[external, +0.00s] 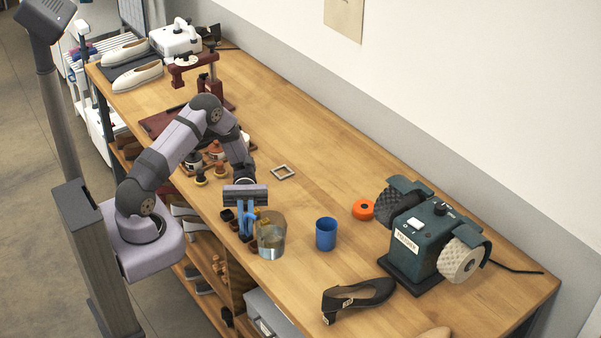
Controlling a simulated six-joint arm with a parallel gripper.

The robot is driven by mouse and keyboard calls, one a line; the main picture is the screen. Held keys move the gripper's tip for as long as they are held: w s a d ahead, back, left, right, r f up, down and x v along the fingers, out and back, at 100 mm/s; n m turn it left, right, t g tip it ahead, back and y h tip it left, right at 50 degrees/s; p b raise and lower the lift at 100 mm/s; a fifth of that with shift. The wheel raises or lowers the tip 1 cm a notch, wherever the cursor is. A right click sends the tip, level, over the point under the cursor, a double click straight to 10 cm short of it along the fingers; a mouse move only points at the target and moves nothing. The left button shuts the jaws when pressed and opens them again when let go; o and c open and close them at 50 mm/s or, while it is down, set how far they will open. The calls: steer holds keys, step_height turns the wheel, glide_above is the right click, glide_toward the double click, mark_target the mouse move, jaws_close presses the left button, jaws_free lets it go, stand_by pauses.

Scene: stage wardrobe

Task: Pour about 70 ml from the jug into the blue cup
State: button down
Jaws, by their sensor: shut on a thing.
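The blue cup (326,235) stands upright on the wooden bench, right of my gripper. The jug (272,240) looks see-through with a brownish tint and a grey lower part. My gripper (250,226), with blue fingers, is shut on the jug at its left side. The jug is left of the blue cup, with a gap between them, and looks about upright. I cannot tell whether its base touches the bench, nor how much liquid is in it.
A black shoe (358,297) lies near the front edge. A small square frame (283,172) lies behind my gripper. Several small jars (213,152) stand by my arm. The bench behind the cup is clear.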

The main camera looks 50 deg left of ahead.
steer(key=s+a+r+m+g+y+p, duration=0.1)
steer(key=s+a+m+g+y+p, duration=0.2)
steer(key=a+m+y, duration=0.55)
steer(key=s+a+r+m+g+y, duration=0.1)
steer(key=s+a+m+g+y, duration=0.35)
steer(key=y, duration=0.65)
steer(key=w+d+m+t+y+b, duration=0.2)
steer(key=w+d+m+t+y, duration=0.4)
steer(key=w+m+t, duration=0.45)
steer(key=w+d+m+t+y+b, duration=0.2)
steer(key=w+d+m+t+y, duration=0.2)
steer(key=w+m+t+y, duration=0.5)
steer(key=d+r+m+t+h+b, duration=0.1)
steer(key=d+m+t+h, duration=0.6)
steer(key=d, duration=0.9)
steer(key=s+d+r+m+t+h+b, duration=0.1)
steer(key=d+m+t+h, duration=0.6)
steer(key=d, duration=0.8)
steer(key=r+t+h+b, duration=0.1)
steer(key=h, duration=0.2)
steer(key=shift+d+r, duration=0.4)
steer(key=shift+s+a+f, duration=0.1)
steer(key=shift+s, duration=0.05)
